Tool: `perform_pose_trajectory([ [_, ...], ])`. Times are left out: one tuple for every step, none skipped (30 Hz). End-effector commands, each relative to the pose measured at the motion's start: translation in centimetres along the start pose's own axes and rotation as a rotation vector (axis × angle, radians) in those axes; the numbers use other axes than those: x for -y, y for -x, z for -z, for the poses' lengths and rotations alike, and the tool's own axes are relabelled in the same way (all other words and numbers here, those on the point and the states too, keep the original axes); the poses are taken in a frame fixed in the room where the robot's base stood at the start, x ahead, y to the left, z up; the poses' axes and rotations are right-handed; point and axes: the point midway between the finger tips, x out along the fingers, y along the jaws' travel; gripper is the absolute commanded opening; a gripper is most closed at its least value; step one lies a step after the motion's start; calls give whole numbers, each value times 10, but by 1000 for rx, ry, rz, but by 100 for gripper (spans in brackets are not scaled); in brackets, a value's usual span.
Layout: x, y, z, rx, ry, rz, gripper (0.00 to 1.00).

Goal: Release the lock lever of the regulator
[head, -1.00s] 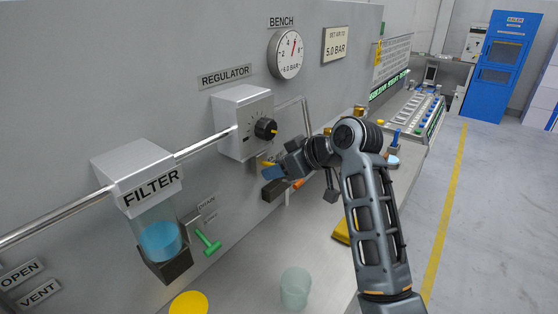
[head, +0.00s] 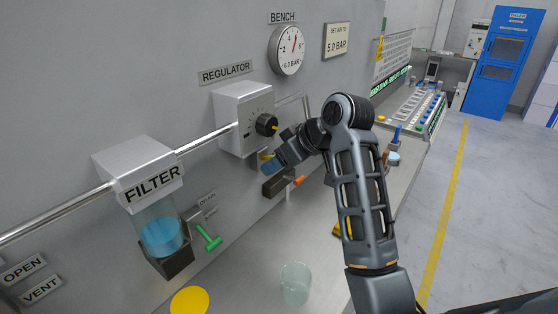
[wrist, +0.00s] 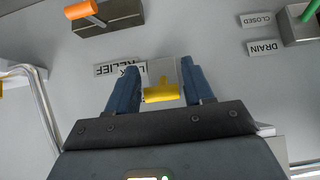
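The regulator (head: 232,108) is a pale box on the grey panel with a black knob (head: 266,125). The yellow lock lever (wrist: 162,94) sits below it and shows in the wrist view between my fingers. In the head view only a little of the lever (head: 265,155) shows beside my fingers. My gripper (wrist: 160,82) is open, with one blue finger on each side of the lever. Gaps show between the lever and both fingers, so it is not clamped. In the head view my gripper (head: 272,168) is close to the panel under the regulator.
A dark block (head: 274,186) with an orange handle (head: 298,181) is just below my gripper. A filter (head: 140,175) and a green drain handle (head: 208,238) are at the left. A clear cup (head: 295,285) stands on the bench. A pipe bends down right of the regulator.

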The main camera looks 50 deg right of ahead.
Motion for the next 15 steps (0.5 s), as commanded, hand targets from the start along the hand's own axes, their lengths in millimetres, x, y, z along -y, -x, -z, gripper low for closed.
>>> perform_pose_trajectory([
  [0, 0, 0, -1, 0, 0, 57],
  [0, 0, 0, -1, 0, 0, 60],
  [0, 0, 0, -1, 0, 0, 62],
  [0, 0, 0, -1, 0, 0, 62],
  [0, 0, 1, -2, 0, 0, 62],
  [0, 0, 1, -2, 0, 0, 62],
  [0, 0, 1, -2, 0, 0, 62],
  [0, 0, 1, -2, 0, 0, 62],
  [0, 1, 1, -2, 1, 0, 62],
  [0, 1, 1, -3, 1, -1, 62],
  [0, 2, 1, -3, 1, -1, 62],
  [0, 5, 1, -4, 1, -2, 62],
  [0, 8, 1, -4, 0, -2, 62],
  [-1, 11, 1, -4, 0, -2, 62],
  [-1, 16, 1, -5, 0, -3, 62],
])
